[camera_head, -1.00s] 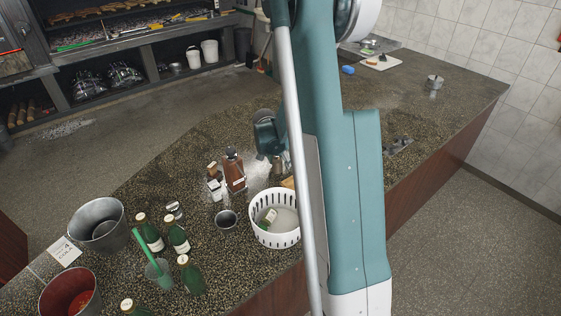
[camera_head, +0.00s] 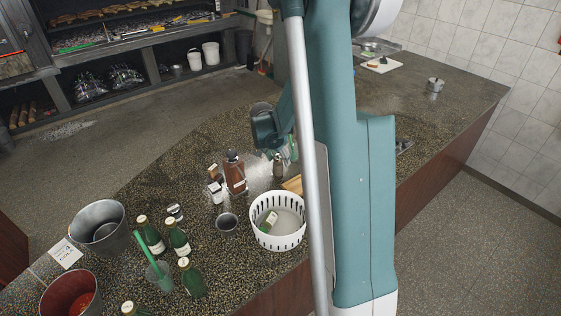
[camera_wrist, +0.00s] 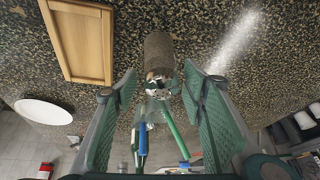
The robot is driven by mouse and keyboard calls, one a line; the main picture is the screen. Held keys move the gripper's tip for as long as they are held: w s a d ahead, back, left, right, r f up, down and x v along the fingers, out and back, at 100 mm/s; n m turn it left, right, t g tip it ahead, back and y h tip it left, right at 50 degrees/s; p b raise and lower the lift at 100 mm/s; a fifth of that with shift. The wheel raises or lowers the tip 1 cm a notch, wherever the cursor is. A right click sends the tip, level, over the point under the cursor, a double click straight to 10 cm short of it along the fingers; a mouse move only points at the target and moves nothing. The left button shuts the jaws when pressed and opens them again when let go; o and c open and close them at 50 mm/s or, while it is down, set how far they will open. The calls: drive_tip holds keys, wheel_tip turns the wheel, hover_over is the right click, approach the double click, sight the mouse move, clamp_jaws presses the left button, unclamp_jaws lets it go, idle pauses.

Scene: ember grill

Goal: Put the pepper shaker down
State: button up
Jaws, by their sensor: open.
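The pepper shaker (camera_head: 278,166), a small dark cylinder with a shiny metal top, stands on the speckled counter behind the white basket. In the wrist view the shaker (camera_wrist: 160,58) shows just beyond and between my fingertips, with a gap on both sides. My gripper (camera_wrist: 160,75) is open and empty. In the head view my gripper (camera_head: 288,150) is just above and behind the shaker, partly hidden by my arm.
A wooden board (camera_head: 292,185) lies beside the shaker; it also shows in the wrist view (camera_wrist: 80,76). The white basket (camera_head: 277,238), brown bottle (camera_head: 234,172) and small bottle (camera_head: 216,192) stand nearby. White powder is spilled on the counter.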

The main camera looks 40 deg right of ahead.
sight(276, 165)
drive_tip(key=shift+v, duration=3.75)
drive_tip(key=shift+s+a+r, duration=0.15)
drive_tip(key=shift+a+r, duration=0.2)
drive_tip(key=shift+a, duration=0.05)
drive_tip(key=s+a+r+n+t+y, duration=0.1)
drive_tip(key=s+a+r+n+t, duration=0.1)
drive_tip(key=s+a+r+n, duration=0.5)
drive_tip(key=s+a+r+n+t+y, duration=0.1)
drive_tip(key=s+a+r, duration=0.4)
drive_tip(key=a, duration=0.7)
drive_tip(key=s+a+r+n+t+y, duration=0.2)
drive_tip(key=s+a+n, duration=0.5)
drive_tip(key=s+a, duration=0.6)
drive_tip(key=shift+s+a+r, duration=0.35)
drive_tip(key=shift+s, duration=0.8)
